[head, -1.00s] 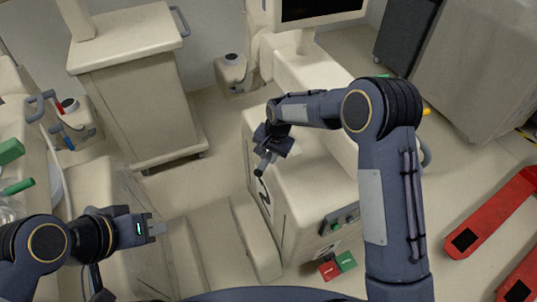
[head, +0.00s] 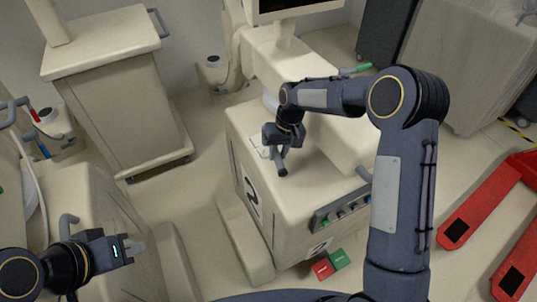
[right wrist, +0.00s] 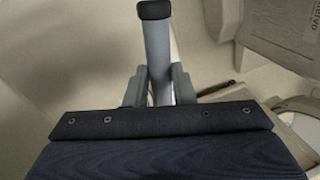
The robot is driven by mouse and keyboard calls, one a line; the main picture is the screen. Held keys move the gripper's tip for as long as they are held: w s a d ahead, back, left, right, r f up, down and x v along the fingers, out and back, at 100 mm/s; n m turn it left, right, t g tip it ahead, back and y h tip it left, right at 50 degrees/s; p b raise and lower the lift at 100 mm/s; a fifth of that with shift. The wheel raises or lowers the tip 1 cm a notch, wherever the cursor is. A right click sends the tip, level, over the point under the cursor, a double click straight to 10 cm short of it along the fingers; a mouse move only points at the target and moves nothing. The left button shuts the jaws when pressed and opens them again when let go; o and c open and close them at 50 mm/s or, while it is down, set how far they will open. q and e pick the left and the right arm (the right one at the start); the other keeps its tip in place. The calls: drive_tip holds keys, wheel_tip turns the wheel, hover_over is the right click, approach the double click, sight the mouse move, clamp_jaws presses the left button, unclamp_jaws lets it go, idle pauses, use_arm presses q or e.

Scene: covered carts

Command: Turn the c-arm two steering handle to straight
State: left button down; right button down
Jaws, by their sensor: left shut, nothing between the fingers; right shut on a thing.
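C-arm two is the cream cart (head: 302,215) with a black 2 on its side, in the middle of the head view. Its steering handle is a grey bar with a dark end cap (head: 281,168), over the cart's top. My right gripper (head: 282,148) is shut on this handle. In the right wrist view the handle (right wrist: 156,45) rises between the two fingers of the gripper (right wrist: 158,88); its lower part is hidden by the gripper body. My left gripper (head: 134,249) is shut and empty at lower left, apart from the cart.
A covered cream cart (head: 128,105) stands at upper left. A monitor (head: 290,8) is at the top. Red forks (head: 484,210) lie at the right. Red and green pedals (head: 330,264) are by the cart's base. Floor shows between the carts.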

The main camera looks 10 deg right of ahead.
drive_tip(key=shift+w+d+n+g, duration=0.15)
drive_tip(key=shift+w+d+n, duration=0.05)
drive_tip(key=shift+d+n, duration=0.45)
drive_tip(key=shift+w+d+n+g, duration=0.15)
drive_tip(key=shift+d+n, duration=0.4)
drive_tip(key=shift+d, duration=0.15)
drive_tip(key=c, duration=1.2)
unclamp_jaws()
drive_tip(key=shift+c, duration=0.2)
drive_tip(key=shift+r, duration=0.1)
drive_tip(key=b+v, duration=0.1)
drive_tip(key=v, duration=0.6)
drive_tip(key=shift+r, duration=0.35)
